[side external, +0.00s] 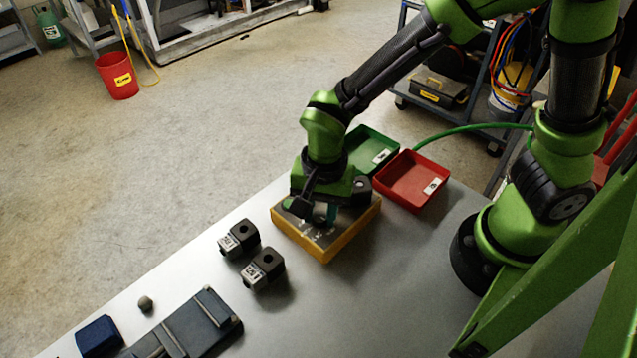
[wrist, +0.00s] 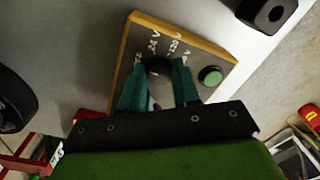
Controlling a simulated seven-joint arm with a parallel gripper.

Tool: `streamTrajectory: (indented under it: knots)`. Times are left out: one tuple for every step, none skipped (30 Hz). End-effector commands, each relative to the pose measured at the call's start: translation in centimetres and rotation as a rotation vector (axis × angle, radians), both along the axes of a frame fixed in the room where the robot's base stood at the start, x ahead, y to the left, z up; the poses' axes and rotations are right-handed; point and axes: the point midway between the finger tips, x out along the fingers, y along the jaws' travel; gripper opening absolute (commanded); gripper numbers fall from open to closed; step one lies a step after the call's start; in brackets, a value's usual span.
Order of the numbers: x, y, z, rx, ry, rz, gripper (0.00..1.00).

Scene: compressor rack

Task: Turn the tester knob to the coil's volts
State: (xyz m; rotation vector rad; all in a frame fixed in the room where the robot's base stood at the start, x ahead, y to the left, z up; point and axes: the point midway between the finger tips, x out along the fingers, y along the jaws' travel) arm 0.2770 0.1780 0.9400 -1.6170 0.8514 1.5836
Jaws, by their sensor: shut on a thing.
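The tester (side external: 349,237) is a yellow-edged box with a grey face lying on the bench. A green button (wrist: 210,75) sits to the right. My gripper (wrist: 160,72) is over the face, its teal fingers shut on the dark knob (wrist: 158,64). Where the knob points is hidden. My gripper also shows in the side view (side external: 325,212). Two black coils (side external: 240,238) (side external: 263,269) with white labels stand beside the tester; their print is too small to read.
A green tray (side external: 388,143) and a red tray (side external: 436,168) stand behind the tester. A dark rail-like fixture (side external: 190,328), a small round knob-like piece (side external: 145,303) and a blue block (side external: 98,336) are at the front left. The bench right of the coils is clear.

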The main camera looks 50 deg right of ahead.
Motion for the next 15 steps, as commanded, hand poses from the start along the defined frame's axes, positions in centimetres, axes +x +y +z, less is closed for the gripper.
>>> streamTrajectory:
  knots:
    - [0.02,0.04,0.05,0.000,-0.001,-0.013,0.01]
    - [0.02,0.05,0.05,0.001,-0.001,-0.025,0.01]
    - [0.01,0.05,0.04,0.000,-0.001,-0.042,0.01]
    - [0.01,0.05,0.04,0.000,-0.001,-0.058,0.01]
    - [0.01,0.06,0.04,0.000,-0.001,-0.075,0.01]
    - [0.00,0.07,0.04,0.000,-0.001,-0.100,0.01]
    - [0.00,0.08,0.04,-0.001,-0.001,-0.122,0.01]
    - [0.00,0.08,0.04,-0.001,-0.001,-0.144,0.01]
    - [0.00,0.09,0.04,0.000,-0.001,-0.176,0.01]
    - [-0.01,0.10,0.04,0.000,-0.001,-0.201,0.01]
    - [-0.01,0.10,0.05,0.000,-0.001,-0.227,0.01]
    - [0.00,0.11,0.05,0.000,-0.001,-0.264,0.01]
    - [0.01,0.10,0.05,0.000,-0.001,-0.291,0.01]
    - [0.01,0.10,0.05,0.000,-0.001,-0.319,0.01]
    - [0.01,0.10,0.05,0.000,-0.001,-0.356,0.01]
